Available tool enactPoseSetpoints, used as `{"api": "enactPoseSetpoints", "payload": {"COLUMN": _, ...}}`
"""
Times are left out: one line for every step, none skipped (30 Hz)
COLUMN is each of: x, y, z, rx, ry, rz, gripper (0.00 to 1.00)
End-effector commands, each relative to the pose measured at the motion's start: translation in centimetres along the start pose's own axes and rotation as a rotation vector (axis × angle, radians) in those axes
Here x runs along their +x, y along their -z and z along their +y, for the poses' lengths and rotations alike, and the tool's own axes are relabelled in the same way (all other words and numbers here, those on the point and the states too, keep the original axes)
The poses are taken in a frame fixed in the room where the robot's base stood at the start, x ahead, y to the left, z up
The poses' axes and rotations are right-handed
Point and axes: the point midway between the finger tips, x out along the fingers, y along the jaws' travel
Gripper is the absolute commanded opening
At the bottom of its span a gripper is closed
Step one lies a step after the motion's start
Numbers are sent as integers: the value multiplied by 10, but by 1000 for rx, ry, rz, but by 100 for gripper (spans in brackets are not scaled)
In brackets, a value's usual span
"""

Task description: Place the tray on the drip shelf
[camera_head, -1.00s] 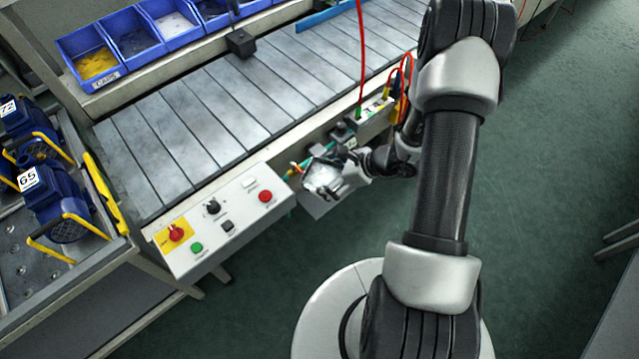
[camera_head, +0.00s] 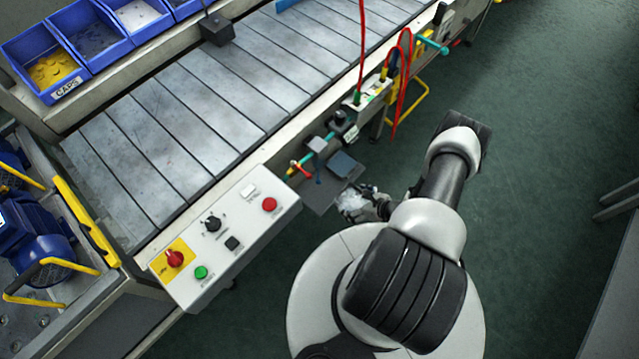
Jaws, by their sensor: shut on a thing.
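A small dark blue-grey square, which looks like the tray (camera_head: 343,164), lies at the inner right part of a grey plate, which looks like the drip shelf (camera_head: 318,197), below the front edge of the line. Whether it rests on the shelf or is just above it cannot be told. My gripper (camera_head: 350,196) is at the near right edge of the shelf, small and pale, shut on what appears to be the tray's near side. The contact between fingers and tray is too small to see clearly.
A control box (camera_head: 225,238) with buttons stands left of the shelf. A teal pipe with a red-handled valve (camera_head: 303,169) runs just behind it. Red hoses (camera_head: 402,85) hang further right. Slatted conveyor (camera_head: 190,110) lies beyond. Open green floor is at right.

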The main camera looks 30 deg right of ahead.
Motion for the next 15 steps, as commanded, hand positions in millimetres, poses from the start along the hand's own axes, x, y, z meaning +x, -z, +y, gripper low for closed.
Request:
{"api": "enactPoseSetpoints", "payload": {"x": 12, "y": -11, "z": 2, "rx": -9, "ry": -6, "rz": -2, "gripper": 61}}
{"api": "enactPoseSetpoints", "payload": {"x": 18, "y": -16, "z": 2, "rx": -10, "ry": -6, "rz": -2, "gripper": 61}}
{"api": "enactPoseSetpoints", "payload": {"x": 26, "y": -24, "z": 2, "rx": -9, "ry": -6, "rz": -1, "gripper": 61}}
{"api": "enactPoseSetpoints", "payload": {"x": 32, "y": -30, "z": 2, "rx": -9, "ry": -6, "rz": -1, "gripper": 61}}
{"api": "enactPoseSetpoints", "payload": {"x": 38, "y": -36, "z": 2, "rx": -10, "ry": -6, "rz": -2, "gripper": 61}}
{"api": "enactPoseSetpoints", "payload": {"x": 46, "y": -43, "z": 1, "rx": -9, "ry": -5, "rz": -1, "gripper": 61}}
{"api": "enactPoseSetpoints", "payload": {"x": 51, "y": -49, "z": 2, "rx": -9, "ry": -6, "rz": -1, "gripper": 61}}
{"api": "enactPoseSetpoints", "payload": {"x": 57, "y": -55, "z": 2, "rx": -9, "ry": -6, "rz": -2, "gripper": 61}}
{"api": "enactPoseSetpoints", "payload": {"x": 64, "y": -62, "z": 2, "rx": -8, "ry": -5, "rz": -2, "gripper": 61}}
{"api": "enactPoseSetpoints", "payload": {"x": 70, "y": -68, "z": 2, "rx": -9, "ry": -5, "rz": -2, "gripper": 61}}
{"api": "enactPoseSetpoints", "payload": {"x": 75, "y": -73, "z": 2, "rx": -8, "ry": -5, "rz": -3, "gripper": 61}}
{"api": "enactPoseSetpoints", "payload": {"x": 82, "y": -80, "z": 1, "rx": -8, "ry": -3, "rz": -3, "gripper": 61}}
{"api": "enactPoseSetpoints", "payload": {"x": 87, "y": -85, "z": 1, "rx": -7, "ry": -4, "rz": -3, "gripper": 61}}
{"api": "enactPoseSetpoints", "payload": {"x": 91, "y": -89, "z": 2, "rx": -7, "ry": -4, "rz": -3, "gripper": 61}}
{"api": "enactPoseSetpoints", "payload": {"x": 97, "y": -95, "z": 2, "rx": -6, "ry": -3, "rz": -2, "gripper": 61}}
